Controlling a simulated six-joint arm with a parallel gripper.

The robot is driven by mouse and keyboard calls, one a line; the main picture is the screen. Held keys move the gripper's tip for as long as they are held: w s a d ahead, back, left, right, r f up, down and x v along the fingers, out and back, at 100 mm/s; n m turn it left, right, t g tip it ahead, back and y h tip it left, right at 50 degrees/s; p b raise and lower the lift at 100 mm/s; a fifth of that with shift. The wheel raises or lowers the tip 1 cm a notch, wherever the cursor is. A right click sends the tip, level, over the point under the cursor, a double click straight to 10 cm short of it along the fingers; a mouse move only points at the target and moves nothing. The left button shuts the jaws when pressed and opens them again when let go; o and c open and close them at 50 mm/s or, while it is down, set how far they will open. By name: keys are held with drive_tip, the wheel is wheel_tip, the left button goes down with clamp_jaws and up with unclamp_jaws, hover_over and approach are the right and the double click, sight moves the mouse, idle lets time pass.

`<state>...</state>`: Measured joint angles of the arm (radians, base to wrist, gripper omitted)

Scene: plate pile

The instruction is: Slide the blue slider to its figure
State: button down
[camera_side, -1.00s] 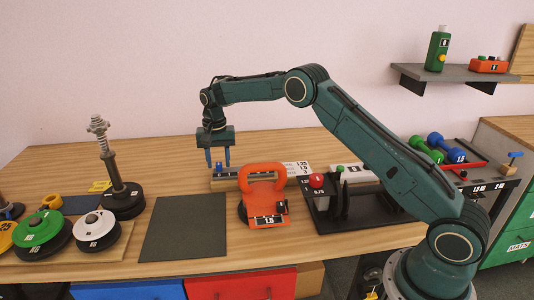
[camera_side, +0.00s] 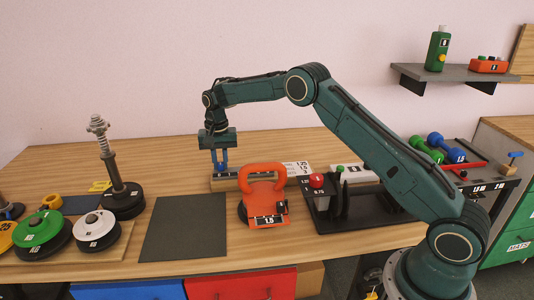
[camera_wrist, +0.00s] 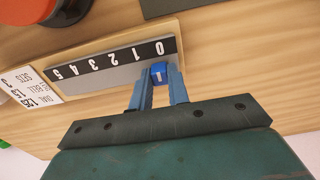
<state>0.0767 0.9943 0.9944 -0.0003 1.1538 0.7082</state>
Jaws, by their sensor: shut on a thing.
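The blue slider (camera_wrist: 158,73) sits at the 0 end of a grey numbered scale (camera_wrist: 100,66) in the wrist view. The scale runs from 0 to 5 on a wooden board (camera_side: 229,185). My gripper (camera_side: 220,171) is low over the board's left end in the side view. Its blue fingers are shut on the slider, one on each side, also in the wrist view (camera_wrist: 160,88). A white card (camera_side: 298,169) with printed figures lies at the board's other end. Its lines read about 1.25, 1.5 and 3; which belongs to the slider is hard to tell.
An orange kettlebell-like weight (camera_side: 264,196) marked 1.5 stands just in front of the board. A dark mat (camera_side: 184,228) lies to the left. A post on a black base (camera_side: 124,200) and coloured plates (camera_side: 42,229) are farther left. A black rack (camera_side: 365,212) stands right.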

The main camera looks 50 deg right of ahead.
drive_tip(key=shift+s+d, duration=1.9)
drive_tip(key=shift+d, duration=0.05)
drive_tip(key=c, duration=1.3)
unclamp_jaws()
drive_tip(key=shift+r, duration=0.1)
wheel_tip(320, 180, up, 14)
drive_tip(key=shift+f, duration=0.15)
